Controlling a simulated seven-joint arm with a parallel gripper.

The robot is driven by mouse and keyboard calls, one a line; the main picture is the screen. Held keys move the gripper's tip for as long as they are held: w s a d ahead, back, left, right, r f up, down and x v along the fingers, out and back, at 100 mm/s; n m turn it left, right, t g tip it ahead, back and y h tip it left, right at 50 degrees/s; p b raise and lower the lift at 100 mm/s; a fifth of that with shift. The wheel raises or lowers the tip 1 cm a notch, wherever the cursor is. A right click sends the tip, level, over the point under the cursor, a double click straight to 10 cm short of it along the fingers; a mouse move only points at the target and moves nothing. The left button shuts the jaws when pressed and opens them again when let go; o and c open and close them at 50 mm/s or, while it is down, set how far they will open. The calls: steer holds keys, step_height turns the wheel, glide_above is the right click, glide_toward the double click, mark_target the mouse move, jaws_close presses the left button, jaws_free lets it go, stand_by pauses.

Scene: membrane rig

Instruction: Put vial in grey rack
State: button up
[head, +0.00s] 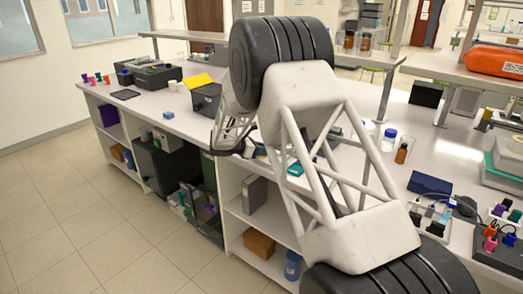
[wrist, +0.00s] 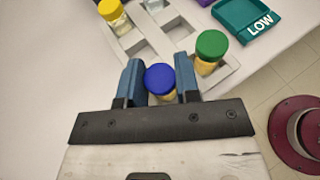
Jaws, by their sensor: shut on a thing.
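In the wrist view my gripper (wrist: 158,75) is shut on a blue-capped vial (wrist: 160,79), with one blue finger on each side of it. Only the cap and a little of the yellowish body show. A pale grey rack (wrist: 180,33) with square openings lies just beyond and around the fingertips. A yellow-capped vial (wrist: 114,15) and a green-capped vial (wrist: 210,47) stand in it. I cannot tell whether the held vial's lower end is above an opening or inside one. In the head view my arm hides the held vial and the rack.
A teal tray marked LOW (wrist: 246,18) lies beyond the rack on the white bench. The bench edge drops to the floor on the right, where a dark red round object (wrist: 300,128) stands. In the head view, dark boxes (head: 155,72) and a yellow item (head: 198,81) stand farther along the bench.

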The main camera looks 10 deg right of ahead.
steer(key=o, duration=1.1)
steer(key=shift+r, duration=0.2)
steer(key=shift+r, duration=2.8)
